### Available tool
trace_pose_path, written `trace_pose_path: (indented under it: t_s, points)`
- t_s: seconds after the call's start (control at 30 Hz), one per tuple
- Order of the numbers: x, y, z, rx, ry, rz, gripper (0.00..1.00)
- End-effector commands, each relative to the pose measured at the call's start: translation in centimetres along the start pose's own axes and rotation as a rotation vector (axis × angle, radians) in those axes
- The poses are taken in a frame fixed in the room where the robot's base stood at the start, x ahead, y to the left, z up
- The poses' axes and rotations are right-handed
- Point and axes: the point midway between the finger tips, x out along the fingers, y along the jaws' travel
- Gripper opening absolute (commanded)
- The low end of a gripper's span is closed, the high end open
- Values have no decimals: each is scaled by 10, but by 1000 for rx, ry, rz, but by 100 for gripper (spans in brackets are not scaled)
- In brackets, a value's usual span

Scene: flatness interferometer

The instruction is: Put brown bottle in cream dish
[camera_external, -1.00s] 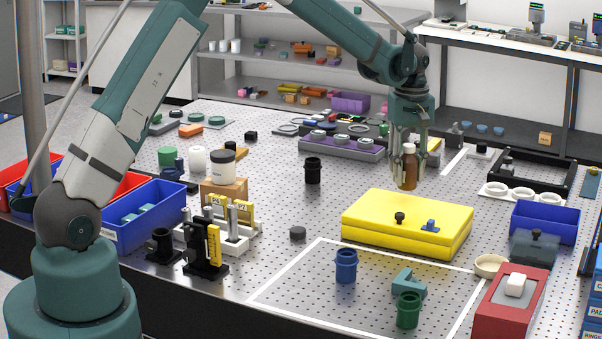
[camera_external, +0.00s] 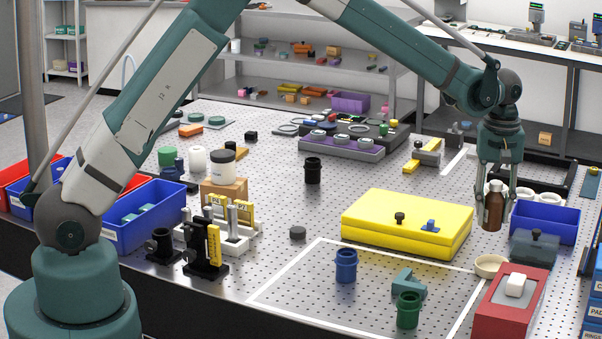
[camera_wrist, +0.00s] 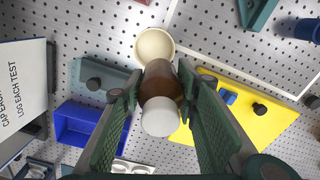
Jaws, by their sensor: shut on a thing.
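The brown bottle (camera_external: 494,211) with a white cap hangs upright in my gripper (camera_external: 497,190), which is shut on it. In the wrist view the bottle (camera_wrist: 160,85) sits between the two fingers of my gripper (camera_wrist: 158,100), its white cap toward the camera. The cream dish (camera_external: 489,266) is a small round dish on the perforated table, lower and nearer the front than the bottle in the external view. In the wrist view the dish (camera_wrist: 154,46) lies just beyond the bottle's bottom end, empty where it shows.
A yellow case (camera_external: 400,222) lies left of the dish. A red block with a white piece (camera_external: 505,305) stands close in front of it. A grey lidded box (camera_external: 534,250) and a blue bin (camera_external: 545,222) stand to the right. A white-outlined area (camera_external: 300,268) lies left.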

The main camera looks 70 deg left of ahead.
Motion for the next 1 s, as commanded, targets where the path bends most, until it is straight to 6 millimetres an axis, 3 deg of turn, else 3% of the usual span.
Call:
trace_pose_path:
  t_s: [0.2,0.67,1.0]
  points:
    - [0,12,19,26,0,0,16]
    - [2,13,20,28,0,0,16]
    - [43,13,20,27,0,0,16]
